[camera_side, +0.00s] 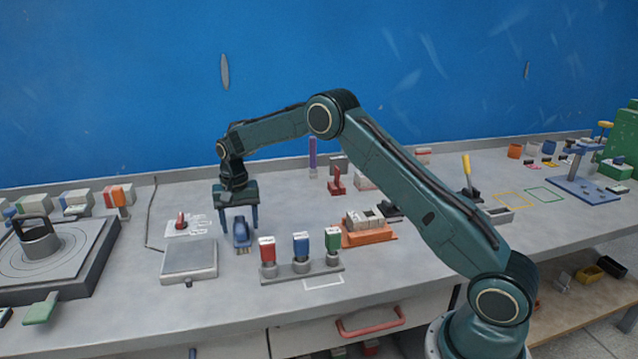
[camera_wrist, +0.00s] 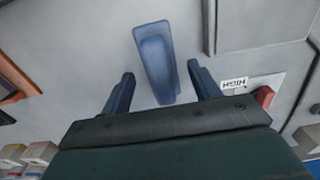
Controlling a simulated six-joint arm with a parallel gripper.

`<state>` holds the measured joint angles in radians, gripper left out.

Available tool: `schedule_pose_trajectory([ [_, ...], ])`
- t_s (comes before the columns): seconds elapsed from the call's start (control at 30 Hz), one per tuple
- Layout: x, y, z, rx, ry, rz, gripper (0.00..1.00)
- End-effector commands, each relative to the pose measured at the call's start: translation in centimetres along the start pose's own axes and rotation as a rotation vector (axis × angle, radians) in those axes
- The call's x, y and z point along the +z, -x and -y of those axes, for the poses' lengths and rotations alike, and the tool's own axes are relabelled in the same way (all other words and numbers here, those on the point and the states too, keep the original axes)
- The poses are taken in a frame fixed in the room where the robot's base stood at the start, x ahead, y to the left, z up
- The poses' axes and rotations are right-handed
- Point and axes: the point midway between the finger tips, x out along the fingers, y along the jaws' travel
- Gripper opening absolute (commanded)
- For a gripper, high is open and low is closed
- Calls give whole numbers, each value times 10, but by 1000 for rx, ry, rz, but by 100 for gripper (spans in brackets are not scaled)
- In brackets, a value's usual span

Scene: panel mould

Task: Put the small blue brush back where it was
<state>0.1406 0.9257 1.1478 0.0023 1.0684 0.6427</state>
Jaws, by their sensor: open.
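The small blue brush (camera_side: 241,236) is on the grey bench, left of the holder with the red, blue and green blocks. Its bristle end points toward the front of the bench. My gripper (camera_side: 239,226) points down over the brush with its jaws open. In the wrist view the blue brush (camera_wrist: 156,58) lies between the two fingers of my gripper (camera_wrist: 160,74), with a gap on each side. I cannot tell how high the fingertips are above the bench.
A grey square plate (camera_side: 189,260) is left of the brush, with a red switch (camera_side: 181,221) behind it. The block holder (camera_side: 302,273) is close on the right, with a white outlined rectangle (camera_side: 324,282) in front of it. An orange tray (camera_side: 368,237) stands farther right.

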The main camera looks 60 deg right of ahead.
Motion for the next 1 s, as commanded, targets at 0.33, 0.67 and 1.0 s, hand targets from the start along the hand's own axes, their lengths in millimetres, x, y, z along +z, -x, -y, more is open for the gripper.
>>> schedule_pose_trajectory([
  [0.33,-1,58,0,-2,0,-3,62],
  [0.67,0,88,0,-1,0,0,62],
  [1.0,0,90,0,0,0,0,62],
])
